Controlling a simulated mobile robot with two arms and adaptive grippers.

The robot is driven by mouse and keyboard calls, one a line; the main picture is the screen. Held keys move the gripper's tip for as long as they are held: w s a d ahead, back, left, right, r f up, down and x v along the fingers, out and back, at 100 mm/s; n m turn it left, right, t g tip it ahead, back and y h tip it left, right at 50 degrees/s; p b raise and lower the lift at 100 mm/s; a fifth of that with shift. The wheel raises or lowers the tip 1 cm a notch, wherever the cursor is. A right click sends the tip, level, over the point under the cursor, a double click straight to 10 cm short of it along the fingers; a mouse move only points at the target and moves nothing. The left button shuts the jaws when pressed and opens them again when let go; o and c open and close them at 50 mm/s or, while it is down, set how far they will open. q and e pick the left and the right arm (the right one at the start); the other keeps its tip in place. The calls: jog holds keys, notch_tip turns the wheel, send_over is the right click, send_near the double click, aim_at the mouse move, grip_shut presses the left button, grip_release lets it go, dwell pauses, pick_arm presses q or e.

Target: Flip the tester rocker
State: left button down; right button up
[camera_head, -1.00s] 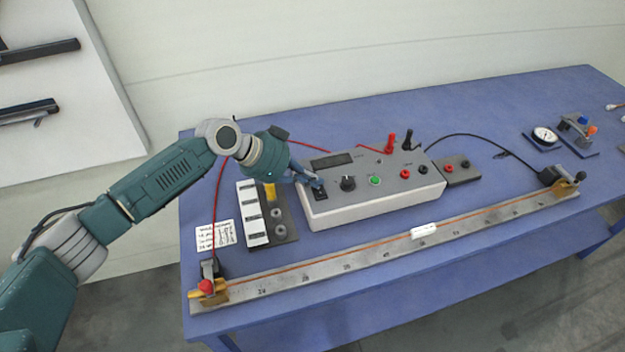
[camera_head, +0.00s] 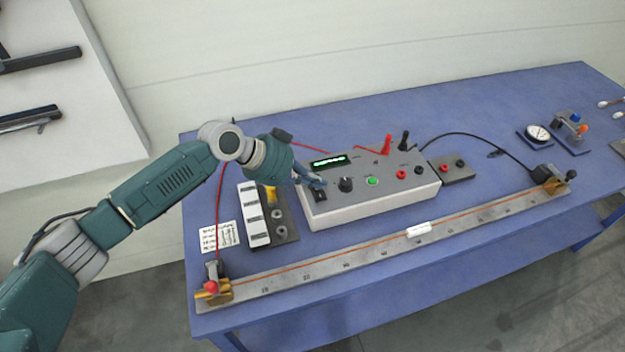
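The tester (camera_head: 358,208) is a light grey box with a sloped panel on the blue table. Its display (camera_head: 328,161) is lit with green characters. A black rocker (camera_head: 319,196) sits at the panel's left end, partly hidden by my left gripper. My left gripper (camera_head: 317,184) is at the rocker, with its fingertips close to or touching it; the fingers look close together, but whether they are shut is too small to tell. A black knob (camera_head: 345,185) and a green button (camera_head: 372,181) are to the right. My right gripper is not in view.
A long ruled bar (camera_head: 360,254) with a copper-coloured wire runs along the table's front. A strip block and washers on a dark plate (camera_head: 286,226) stand left of the tester. Red and black leads cross the table (camera_head: 480,105). A gauge (camera_head: 537,133) is at right.

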pick_arm(q)
jog(key=shift+s+d+r+p, duration=0.1)
jog(key=shift+r+p, duration=0.2)
jog(key=shift+r, duration=0.3)
jog(key=shift+s+d+r+p, duration=0.1)
jog(key=shift+r+p, duration=0.15)
jog(key=shift+r, duration=0.3)
jog(key=shift+s+a+b, duration=0.2)
jog(key=shift+a+b, duration=0.55)
jog(key=shift+a, duration=0.05)
jog(key=b+v, duration=0.2)
jog(key=v, duration=0.6)
jog(key=shift+s+r+b, duration=0.4)
jog(key=shift+s, duration=0.05)
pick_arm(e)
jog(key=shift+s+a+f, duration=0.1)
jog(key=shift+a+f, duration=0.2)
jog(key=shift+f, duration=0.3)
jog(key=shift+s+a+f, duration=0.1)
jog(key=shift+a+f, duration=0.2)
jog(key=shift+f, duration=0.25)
